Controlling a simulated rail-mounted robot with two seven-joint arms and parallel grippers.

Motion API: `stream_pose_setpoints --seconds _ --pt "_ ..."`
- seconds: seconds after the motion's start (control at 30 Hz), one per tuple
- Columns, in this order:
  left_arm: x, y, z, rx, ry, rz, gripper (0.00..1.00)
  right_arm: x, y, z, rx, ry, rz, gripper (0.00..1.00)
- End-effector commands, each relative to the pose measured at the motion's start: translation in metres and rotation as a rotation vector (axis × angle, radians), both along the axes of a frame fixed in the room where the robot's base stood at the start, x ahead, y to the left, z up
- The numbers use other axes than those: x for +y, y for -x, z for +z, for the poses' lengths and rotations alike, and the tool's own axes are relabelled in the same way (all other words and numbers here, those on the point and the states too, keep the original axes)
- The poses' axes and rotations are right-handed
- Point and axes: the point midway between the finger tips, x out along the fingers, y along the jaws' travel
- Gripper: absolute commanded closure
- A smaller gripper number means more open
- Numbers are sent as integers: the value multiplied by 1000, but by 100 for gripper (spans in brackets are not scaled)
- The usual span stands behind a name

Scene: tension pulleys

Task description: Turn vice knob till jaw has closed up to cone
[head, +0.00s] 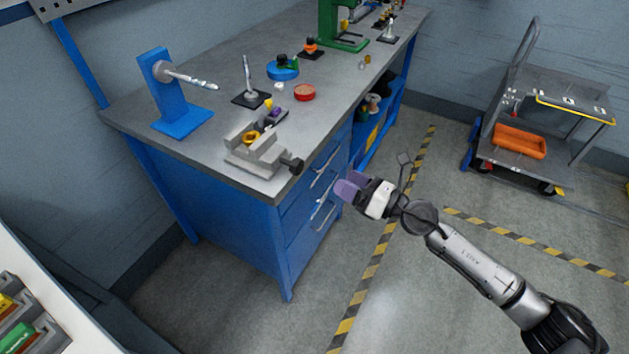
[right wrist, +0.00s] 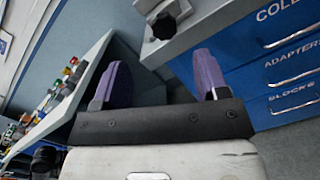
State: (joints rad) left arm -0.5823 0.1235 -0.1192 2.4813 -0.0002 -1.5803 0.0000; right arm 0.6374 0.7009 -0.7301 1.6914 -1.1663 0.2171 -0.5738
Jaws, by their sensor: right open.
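The grey vice (head: 250,156) stands at the near corner of the workbench. Its dark knob (head: 293,165) sticks out to the right, at the bench edge. A gold ring-like piece (head: 250,138) sits at the jaws; I cannot tell whether it is the cone or how wide the jaw gap is. My right gripper (head: 346,187), with purple fingers, is open and empty off the bench front, right of and apart from the knob. In the right wrist view the knob (right wrist: 163,26) shows beyond the space between the open fingers (right wrist: 160,78). My left gripper is not in view.
The grey workbench top (head: 215,86) also holds a blue stand (head: 170,98), a red dish (head: 304,92), a blue dish (head: 283,71) and a green press (head: 342,30). Blue drawers (head: 305,215) with handles face my right arm. A cart (head: 540,120) stands far right.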

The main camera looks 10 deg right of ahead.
Motion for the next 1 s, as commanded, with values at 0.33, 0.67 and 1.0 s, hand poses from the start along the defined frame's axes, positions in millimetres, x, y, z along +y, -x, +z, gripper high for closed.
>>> stream_pose_setpoints --seconds 0.33,0.67,1.0 --pt "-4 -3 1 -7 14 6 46 8 3 -11 -236 293 36 33" --pt "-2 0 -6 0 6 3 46 47 -29 -10 -242 293 35 33" --pt "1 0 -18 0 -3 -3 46 90 -66 -11 -240 293 35 33"
